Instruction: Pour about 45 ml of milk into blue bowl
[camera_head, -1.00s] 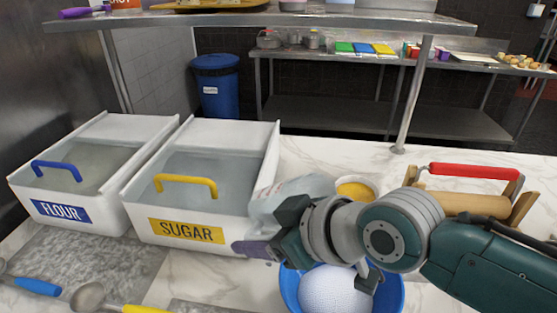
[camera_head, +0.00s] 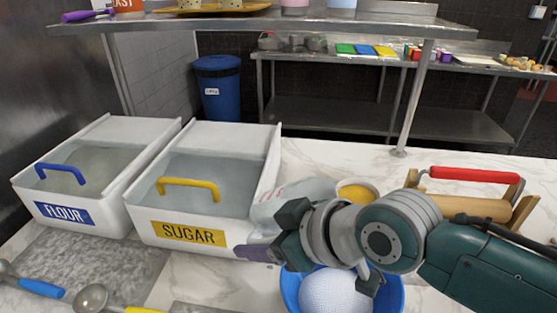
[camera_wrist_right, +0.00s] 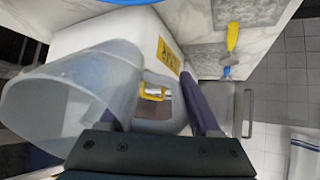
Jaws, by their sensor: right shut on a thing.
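My right gripper (camera_head: 266,240) comes in from the right and is shut on a clear, translucent jug (camera_head: 290,194). The jug is partly hidden behind the gripper and wrist in the head view. It fills much of the left of the right wrist view (camera_wrist_right: 60,105), tilted in that picture. I cannot make out how much milk is in it. The blue bowl (camera_head: 394,298) stands on the counter below my right wrist, cut off by the bottom edge. A white, rounded, finely dotted mass (camera_head: 335,292) shows inside it. My left gripper is not in view.
White bins of flour (camera_head: 64,212) and sugar (camera_head: 194,233) stand left of the jug. A small bowl with yellow contents (camera_head: 357,191) and a wooden rack with a red-handled rolling pin (camera_head: 468,173) are behind my arm. Spoons (camera_head: 90,299) lie at the front left.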

